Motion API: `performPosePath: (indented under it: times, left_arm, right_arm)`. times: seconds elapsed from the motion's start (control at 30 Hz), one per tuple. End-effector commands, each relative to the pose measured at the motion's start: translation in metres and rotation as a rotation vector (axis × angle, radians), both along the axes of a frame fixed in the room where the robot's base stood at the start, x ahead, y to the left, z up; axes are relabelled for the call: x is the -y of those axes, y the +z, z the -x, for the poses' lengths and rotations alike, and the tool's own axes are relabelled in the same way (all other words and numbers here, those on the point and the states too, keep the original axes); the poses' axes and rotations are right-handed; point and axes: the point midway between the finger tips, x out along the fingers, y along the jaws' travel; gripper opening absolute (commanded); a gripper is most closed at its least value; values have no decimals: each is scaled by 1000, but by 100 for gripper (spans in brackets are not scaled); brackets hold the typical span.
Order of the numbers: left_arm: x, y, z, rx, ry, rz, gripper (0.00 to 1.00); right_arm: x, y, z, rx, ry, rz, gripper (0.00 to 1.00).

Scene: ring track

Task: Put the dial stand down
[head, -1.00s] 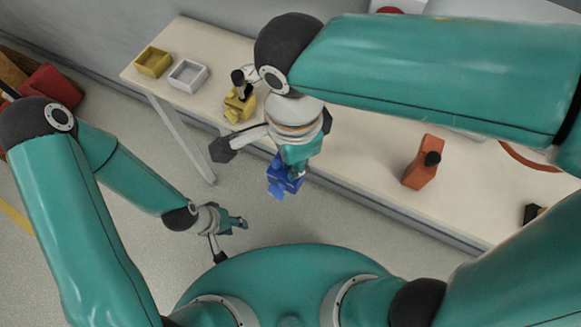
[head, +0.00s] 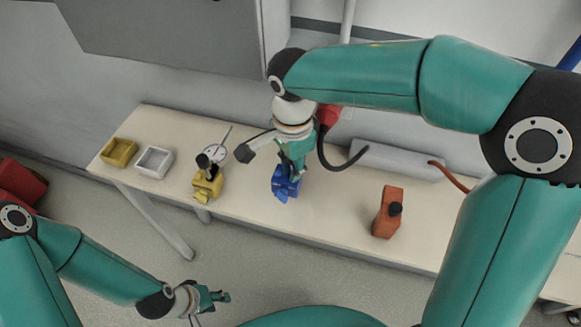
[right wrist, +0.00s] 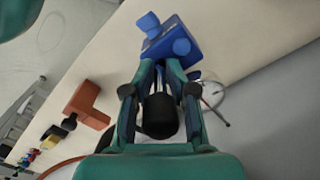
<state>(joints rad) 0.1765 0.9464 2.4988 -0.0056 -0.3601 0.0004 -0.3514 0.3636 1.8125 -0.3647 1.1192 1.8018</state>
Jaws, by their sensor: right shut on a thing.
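The dial stand, a blue blocky body (head: 285,183), hangs below my right gripper (head: 296,160) over the front part of the table. In the right wrist view, the fingers (right wrist: 160,68) are shut on the blue stand (right wrist: 172,42), with a black rounded part (right wrist: 160,116) between them. I cannot tell whether its base touches the tabletop. A round white dial (head: 214,157) shows behind a yellow block; I cannot tell what carries it. My left gripper (head: 216,297) is low in front of the table, away from the stand; its jaws are too small to judge.
The yellow block (head: 207,187) stands left of the blue stand, an orange block (head: 387,212) right. Yellow (head: 119,152) and white (head: 154,162) trays sit at the table's left end. A grey box (head: 395,160) lies along the back. Table (head: 335,205) between blue and orange is bare.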

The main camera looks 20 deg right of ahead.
Motion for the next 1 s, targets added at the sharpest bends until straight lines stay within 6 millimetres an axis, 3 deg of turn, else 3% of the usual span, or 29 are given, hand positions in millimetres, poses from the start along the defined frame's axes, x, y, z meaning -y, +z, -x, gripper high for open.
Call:
performPosePath:
  times: [0.33, 0.57, 1.0]
  left_arm:
    - [0, 1, 0, 0, 0, 0, 40]
    - [0, 2, 0, 0, 0, 0, 40]
    - [0, 4, 0, 0, 0, 0, 40]
  right_arm:
    - [0, -19, -1, 6, -1, -1, 0]
    - [0, -46, -1, 4, -1, -1, 0]
    - [2, -54, -4, 8, -1, -2, 0]
